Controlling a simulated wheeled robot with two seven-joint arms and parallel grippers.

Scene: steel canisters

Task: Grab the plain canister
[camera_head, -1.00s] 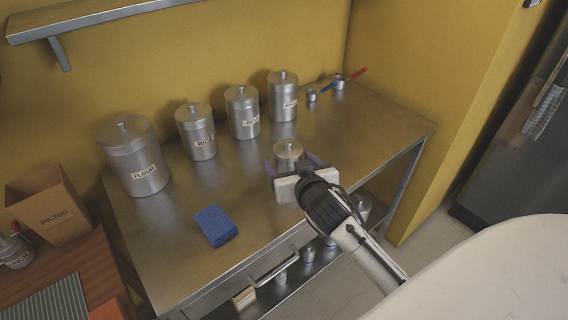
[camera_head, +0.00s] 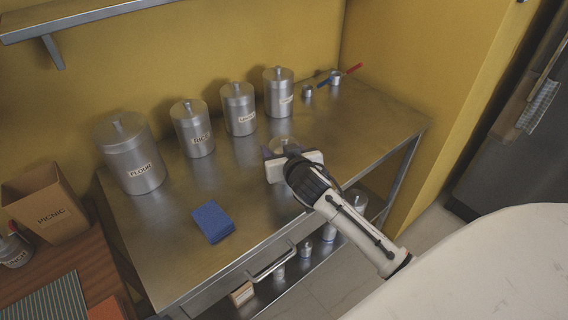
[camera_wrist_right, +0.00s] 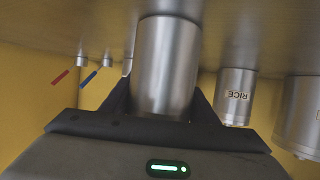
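The plain canister (camera_head: 282,143), small, steel and without a visible label, stands at the middle of the steel table, partly hidden behind my right gripper. My right gripper (camera_head: 284,153) comes from the front right, with a finger on each side of the canister. In the right wrist view the plain canister (camera_wrist_right: 166,65) fills the space between the two dark fingers (camera_wrist_right: 163,100), which look shut on its sides. I cannot tell whether its base touches the table. My left gripper is not in view.
Labelled canisters, flour (camera_head: 131,155), rice (camera_head: 193,130) and two more (camera_head: 239,110), line the back. Small measuring cups (camera_head: 335,78) sit at the back right corner. The table right of my gripper is clear.

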